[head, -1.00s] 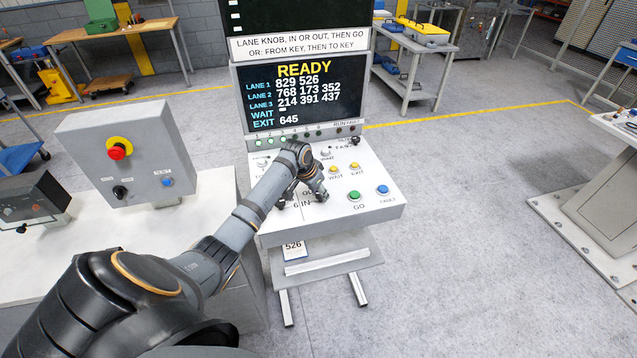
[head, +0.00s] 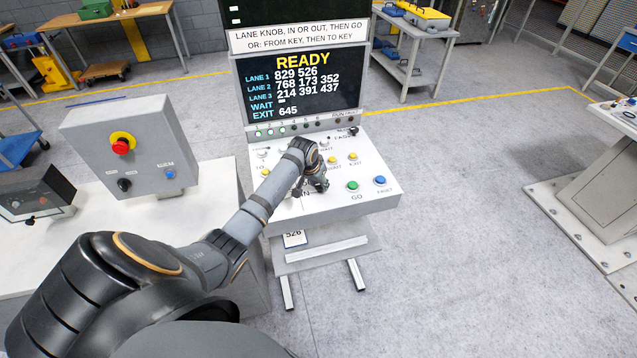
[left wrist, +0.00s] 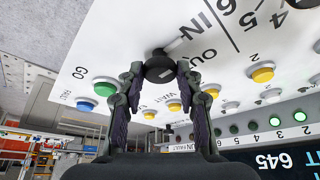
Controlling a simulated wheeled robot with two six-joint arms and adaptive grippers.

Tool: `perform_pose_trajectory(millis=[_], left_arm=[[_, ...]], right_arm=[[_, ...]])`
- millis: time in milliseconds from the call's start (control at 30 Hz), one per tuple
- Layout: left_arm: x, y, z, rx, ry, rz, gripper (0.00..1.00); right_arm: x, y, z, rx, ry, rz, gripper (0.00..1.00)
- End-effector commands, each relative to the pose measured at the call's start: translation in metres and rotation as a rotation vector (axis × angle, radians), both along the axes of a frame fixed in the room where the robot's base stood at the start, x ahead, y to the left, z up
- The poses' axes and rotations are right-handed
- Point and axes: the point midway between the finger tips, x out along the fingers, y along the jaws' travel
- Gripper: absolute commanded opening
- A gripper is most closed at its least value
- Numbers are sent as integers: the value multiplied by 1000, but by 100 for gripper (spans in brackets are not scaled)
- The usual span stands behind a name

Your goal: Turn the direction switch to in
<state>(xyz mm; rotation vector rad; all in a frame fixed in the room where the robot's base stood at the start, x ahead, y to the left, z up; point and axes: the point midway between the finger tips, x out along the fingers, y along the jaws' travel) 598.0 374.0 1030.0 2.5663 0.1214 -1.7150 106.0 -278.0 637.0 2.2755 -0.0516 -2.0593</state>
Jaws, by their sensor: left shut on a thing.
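The direction switch is a round black knob (left wrist: 160,69) on the white sloping panel (left wrist: 110,40), beside the printed words IN and OUT. My left gripper (left wrist: 159,74) is shut on this knob, one finger on each side, in the left wrist view. I cannot clearly tell which word the knob points to. The right gripper is not in view.
The green GO button (head: 352,186) and blue FAULT button (head: 380,181) sit right of the gripper. Yellow buttons (head: 333,160) are just behind it. The screen (head: 304,88) reads READY. A grey box with a red emergency button (head: 121,147) stands left.

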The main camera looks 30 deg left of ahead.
Motion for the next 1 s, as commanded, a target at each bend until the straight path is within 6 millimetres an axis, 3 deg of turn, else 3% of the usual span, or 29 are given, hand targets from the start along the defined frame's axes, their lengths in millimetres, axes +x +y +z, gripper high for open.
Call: perform_pose_trajectory(millis=[33, 67, 200, 567, 1000], left_arm=[[1, 0, 1, 1, -4, 0, 4], [1, 0, 1, 0, -3, 0, 38], [1, 0, 1, 0, -2, 0, 57], [-1, 0, 5, 1, -2, -1, 57], [-37, -3, 91, 3, -4, -2, 57]], right_arm=[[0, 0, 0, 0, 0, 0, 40], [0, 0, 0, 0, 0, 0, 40], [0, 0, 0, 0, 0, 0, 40], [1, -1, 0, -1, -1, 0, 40], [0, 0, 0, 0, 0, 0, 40]])
